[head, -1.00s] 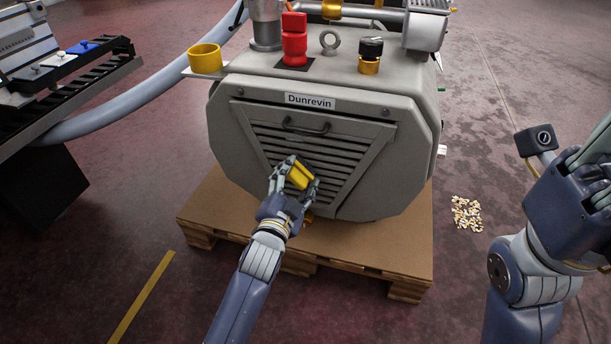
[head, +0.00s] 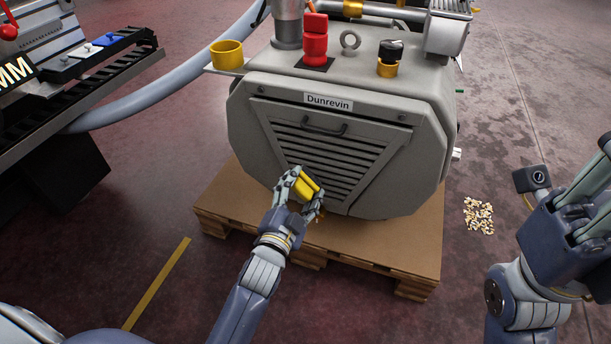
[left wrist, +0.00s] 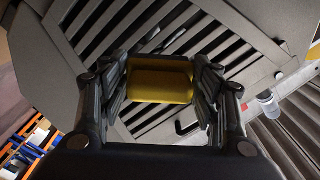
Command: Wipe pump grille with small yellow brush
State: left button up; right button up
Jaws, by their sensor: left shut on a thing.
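The pump (head: 240,120) is a grey housing labelled "Dunrevin", with a dark slatted grille (head: 335,148) on its sloped front panel. My left gripper (head: 307,190) is at the lower left part of the grille, shut on the small yellow brush (head: 307,187). In the left wrist view the yellow brush (left wrist: 160,82) sits between both fingers, with the grille slats (left wrist: 205,45) behind it. The bristles are hidden, so I cannot tell whether they touch the slats. My right gripper (head: 590,200) is at the right edge, partly cut off, away from the pump; its fingertips are not clear.
The pump stands on a wooden pallet (head: 375,248). A handle (head: 324,128) sticks out above the grille. Pale scraps (head: 479,216) lie on the floor at right.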

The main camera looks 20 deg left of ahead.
pick_arm(q)
jog(key=shift+s, duration=0.55)
jog(key=shift+s+r+p, duration=0.1)
jog(key=shift+s+p, duration=0.55)
jog(key=shift+s, duration=0.85)
